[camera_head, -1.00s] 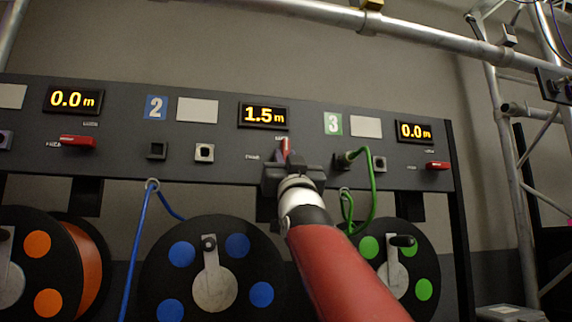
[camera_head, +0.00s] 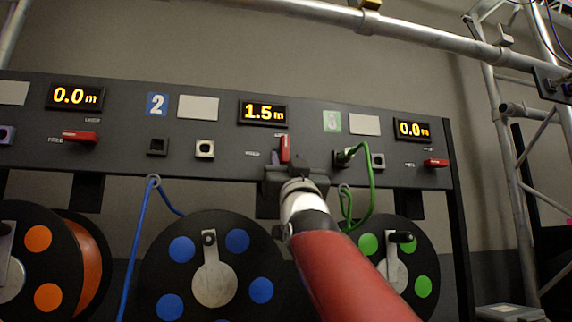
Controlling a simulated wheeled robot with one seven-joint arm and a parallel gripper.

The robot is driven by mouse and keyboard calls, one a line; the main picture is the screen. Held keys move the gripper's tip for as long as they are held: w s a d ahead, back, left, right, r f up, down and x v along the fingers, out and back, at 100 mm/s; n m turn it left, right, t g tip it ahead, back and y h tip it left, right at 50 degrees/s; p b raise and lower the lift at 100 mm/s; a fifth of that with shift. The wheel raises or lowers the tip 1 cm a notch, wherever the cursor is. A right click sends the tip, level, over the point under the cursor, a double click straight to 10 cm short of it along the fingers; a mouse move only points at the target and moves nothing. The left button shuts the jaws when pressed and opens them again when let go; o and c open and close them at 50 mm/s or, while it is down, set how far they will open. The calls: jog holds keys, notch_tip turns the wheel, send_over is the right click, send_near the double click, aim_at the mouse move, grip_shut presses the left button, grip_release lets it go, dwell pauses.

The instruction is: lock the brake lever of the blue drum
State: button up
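The blue drum (camera_head: 239,244) is black with blue dots and hangs below panel section 2. Its brake lever (camera_head: 285,149) is red and stands upright under the 1.5 m display, with a small label to its left. My gripper (camera_head: 294,163) is at the panel's lower edge, just below and slightly right of the lever. The lever's upper part shows clear of the gripper; its lower end is close to the gripper, and contact cannot be told. The fingers are small and dark, seen from behind, so their opening is unclear.
The orange drum's red lever (camera_head: 80,136) and the green drum's red lever (camera_head: 436,162) lie horizontal. A green cable (camera_head: 371,190) is plugged in right of my gripper. A blue cable (camera_head: 137,240) hangs left. Metal truss (camera_head: 516,170) stands at right.

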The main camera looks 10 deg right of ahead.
jog(key=b+v, duration=0.1)
jog(key=v, duration=0.4)
jog(key=shift+b, duration=0.4)
